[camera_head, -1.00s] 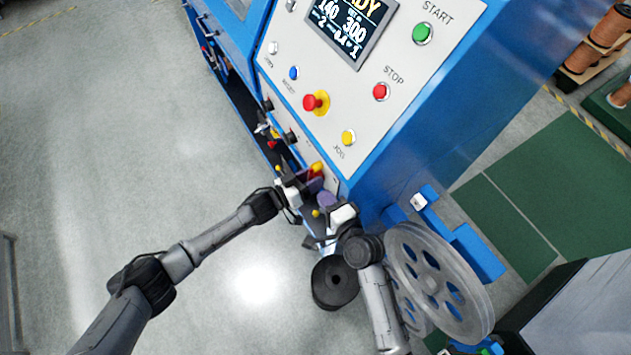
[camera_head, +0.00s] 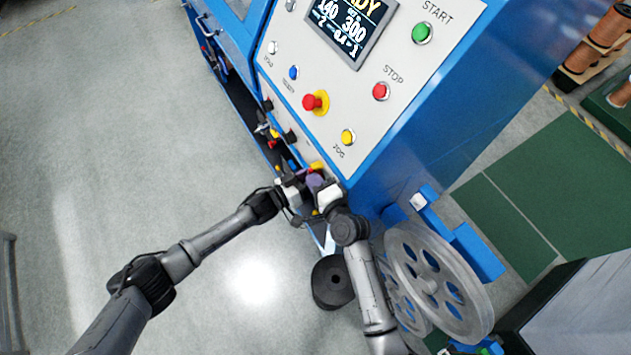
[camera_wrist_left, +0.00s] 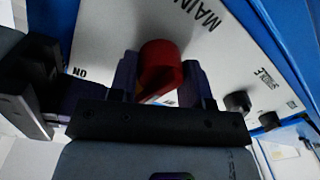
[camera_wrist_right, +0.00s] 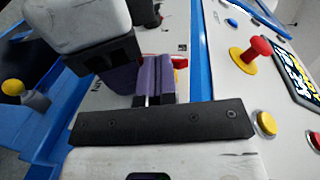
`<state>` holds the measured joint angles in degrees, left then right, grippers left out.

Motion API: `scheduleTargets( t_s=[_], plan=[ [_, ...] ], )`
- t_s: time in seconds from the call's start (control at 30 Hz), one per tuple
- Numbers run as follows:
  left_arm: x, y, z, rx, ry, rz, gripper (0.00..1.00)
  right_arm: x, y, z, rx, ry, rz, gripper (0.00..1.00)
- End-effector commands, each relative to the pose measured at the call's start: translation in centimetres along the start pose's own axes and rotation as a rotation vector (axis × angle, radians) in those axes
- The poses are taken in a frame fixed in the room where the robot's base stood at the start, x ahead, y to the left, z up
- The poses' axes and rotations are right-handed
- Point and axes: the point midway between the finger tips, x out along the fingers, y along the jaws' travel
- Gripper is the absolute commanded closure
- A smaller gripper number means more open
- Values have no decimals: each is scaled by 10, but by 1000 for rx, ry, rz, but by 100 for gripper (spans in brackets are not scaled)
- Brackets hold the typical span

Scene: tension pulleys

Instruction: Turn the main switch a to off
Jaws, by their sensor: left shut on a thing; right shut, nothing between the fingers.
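The main switch has a red knob (camera_wrist_left: 160,65) on a pale panel with the lettering MAIN and ON in the left wrist view. My left gripper (camera_wrist_left: 158,80) is shut on this knob, one purple finger on each side. In the head view the knob is hidden near the grippers; a yellow part (camera_head: 317,166) shows just above them. My right gripper (camera_wrist_right: 154,75) is shut and empty. In the right wrist view its purple fingers are together in front of the panel, with a bit of red (camera_wrist_right: 181,63) just beyond them.
Above are the red emergency button (camera_head: 313,103), the yellow JOG button (camera_head: 347,137) and the red STOP button (camera_head: 381,91). A grey reel (camera_head: 437,280) stands right of my right arm. A black spool (camera_head: 332,283) is below.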

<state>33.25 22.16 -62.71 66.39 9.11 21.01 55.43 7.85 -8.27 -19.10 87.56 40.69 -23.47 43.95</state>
Motion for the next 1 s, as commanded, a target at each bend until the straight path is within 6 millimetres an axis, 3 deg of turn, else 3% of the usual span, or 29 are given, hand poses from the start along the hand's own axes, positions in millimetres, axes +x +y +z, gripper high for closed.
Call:
scheduleTargets(
  t_s=[0.27,0.3,0.53,0.83,1.0],
  plan=[
    [0,3,3,5,-3,7,97,7,-4,0,0,0,-1,100],
    [0,3,3,4,-3,7,52,7,-4,0,0,0,-1,100],
    [0,2,2,4,-2,5,30,7,-4,0,0,-1,-2,100],
    [-3,1,2,4,-2,2,30,7,-5,1,0,-3,-2,100],
    [-20,2,3,2,-3,2,30,7,-5,1,0,-3,-2,100]
  ],
)
